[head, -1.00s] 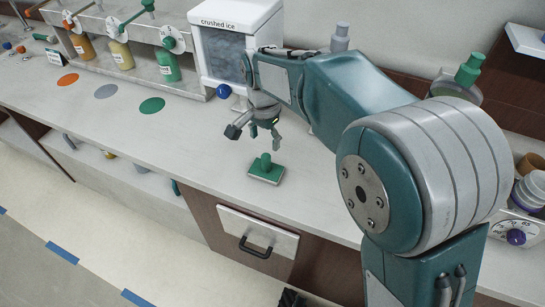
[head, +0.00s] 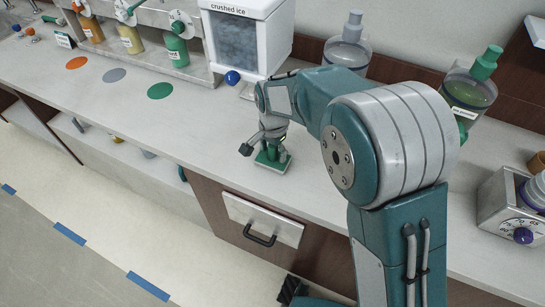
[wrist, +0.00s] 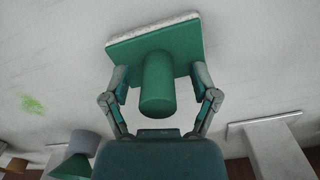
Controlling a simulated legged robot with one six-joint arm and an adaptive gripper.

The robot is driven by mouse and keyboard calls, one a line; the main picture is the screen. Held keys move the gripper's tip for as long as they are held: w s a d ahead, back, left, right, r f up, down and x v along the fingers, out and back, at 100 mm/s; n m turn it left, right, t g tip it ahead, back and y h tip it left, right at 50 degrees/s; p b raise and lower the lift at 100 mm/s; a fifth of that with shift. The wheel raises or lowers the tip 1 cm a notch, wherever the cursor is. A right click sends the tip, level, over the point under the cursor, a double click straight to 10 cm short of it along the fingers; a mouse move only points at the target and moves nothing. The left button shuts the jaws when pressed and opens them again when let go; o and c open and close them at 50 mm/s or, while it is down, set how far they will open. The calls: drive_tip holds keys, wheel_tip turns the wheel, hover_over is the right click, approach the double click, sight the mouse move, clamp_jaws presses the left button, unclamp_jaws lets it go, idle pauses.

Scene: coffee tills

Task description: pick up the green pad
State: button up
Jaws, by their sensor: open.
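The green pad (head: 277,165) lies flat on the pale counter below my gripper in the head view. In the wrist view the pad (wrist: 185,42) shows a square green top with a white underside edge and a thick green knob handle (wrist: 157,85). My gripper (wrist: 159,78) is open, with one finger on each side of the handle. A small gap shows between each finger and the handle. In the head view my gripper (head: 273,148) is low over the pad and hides most of its handle.
Green, grey and orange discs mark the counter to the left, the green disc (head: 160,91) nearest. The crushed ice box (head: 240,45) stands behind my gripper. A drawer (head: 262,220) is below the counter edge. A green-capped jar (head: 470,85) stands at right.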

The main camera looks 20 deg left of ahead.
clamp_jaws()
drive_tip(key=shift+f, duration=0.1)
idle(0.3)
drive_tip(key=shift+r, duration=0.3)
drive_tip(key=r, duration=0.3)
drive_tip(key=shift+s+d+r, duration=0.1)
drive_tip(key=shift+s+d, duration=0.05)
drive_tip(key=shift+s, duration=0.05)
drive_tip(key=s+d+r, duration=0.9)
drive_tip(key=s, duration=0.1)
drive_tip(key=shift+r, duration=0.15)
drive_tip(key=shift+d, duration=0.1)
